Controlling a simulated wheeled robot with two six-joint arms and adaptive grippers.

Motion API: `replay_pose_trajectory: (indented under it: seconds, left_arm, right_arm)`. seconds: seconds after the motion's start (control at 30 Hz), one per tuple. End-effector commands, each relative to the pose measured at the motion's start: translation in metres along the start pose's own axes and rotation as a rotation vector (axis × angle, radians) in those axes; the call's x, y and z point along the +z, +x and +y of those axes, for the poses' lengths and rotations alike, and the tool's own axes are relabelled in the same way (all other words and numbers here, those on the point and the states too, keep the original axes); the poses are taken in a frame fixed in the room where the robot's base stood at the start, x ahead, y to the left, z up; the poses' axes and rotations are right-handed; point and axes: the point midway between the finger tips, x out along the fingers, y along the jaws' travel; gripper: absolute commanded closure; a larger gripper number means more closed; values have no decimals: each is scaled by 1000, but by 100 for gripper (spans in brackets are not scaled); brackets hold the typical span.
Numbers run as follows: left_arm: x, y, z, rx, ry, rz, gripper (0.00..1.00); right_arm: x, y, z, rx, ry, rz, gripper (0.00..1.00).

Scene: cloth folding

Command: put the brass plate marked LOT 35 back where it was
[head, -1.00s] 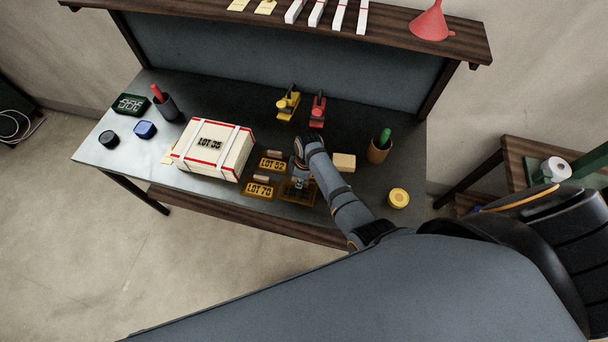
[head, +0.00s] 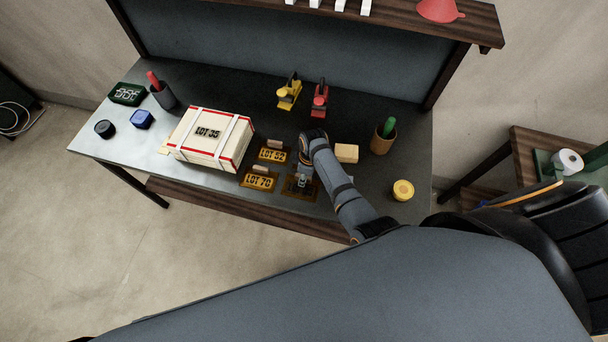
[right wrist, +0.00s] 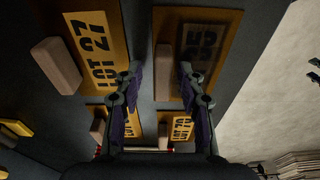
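The brass plate marked 35 (right wrist: 207,52) lies flat and shadowed below my right gripper (right wrist: 160,72) in the right wrist view; its "LOT" is hard to read. The fingers are open, one on each side of its pale grip block, with gaps visible. In the head view this plate (head: 300,195) lies at the bench's front edge, right of the LOT 70 plate (head: 258,182), partly hidden by my right gripper (head: 302,182). The LOT 52 plate (head: 272,155) lies behind LOT 70. The LOT 27 plate (right wrist: 97,50) shows beside 35. My left gripper is out of view.
A strapped crate stencilled LOT 35 (head: 207,138) stands left of the plates on the bench (head: 225,90). Yellow (head: 289,92) and red (head: 319,98) tools stand behind. A pale block (head: 346,153), a cup (head: 384,138) and a yellow roll (head: 402,190) are at right.

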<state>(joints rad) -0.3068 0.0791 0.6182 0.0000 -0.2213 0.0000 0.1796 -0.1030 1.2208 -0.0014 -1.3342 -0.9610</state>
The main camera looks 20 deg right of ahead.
Motion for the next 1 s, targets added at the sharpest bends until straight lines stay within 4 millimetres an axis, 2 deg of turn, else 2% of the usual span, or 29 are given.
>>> replay_pose_trajectory:
  seconds: [0.2, 0.3, 0.37, 0.7, 0.83, 1.0]
  left_arm:
    - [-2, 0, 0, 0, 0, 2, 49]
    - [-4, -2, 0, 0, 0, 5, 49]
    - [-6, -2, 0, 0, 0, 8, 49]
    - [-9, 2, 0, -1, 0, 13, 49]
    - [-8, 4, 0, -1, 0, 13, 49]
    - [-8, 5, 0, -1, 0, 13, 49]
  right_arm:
    - [0, -1, 0, 0, 0, 0, 61]
    - [-1, -8, 0, 1, 0, 1, 61]
    - [-2, -18, 1, 3, 0, 3, 61]
    - [-1, -97, 0, 3, 0, 3, 61]
    - [-1, -115, 1, 2, 0, 2, 61]
    - [-1, -124, 0, 0, 0, 1, 61]
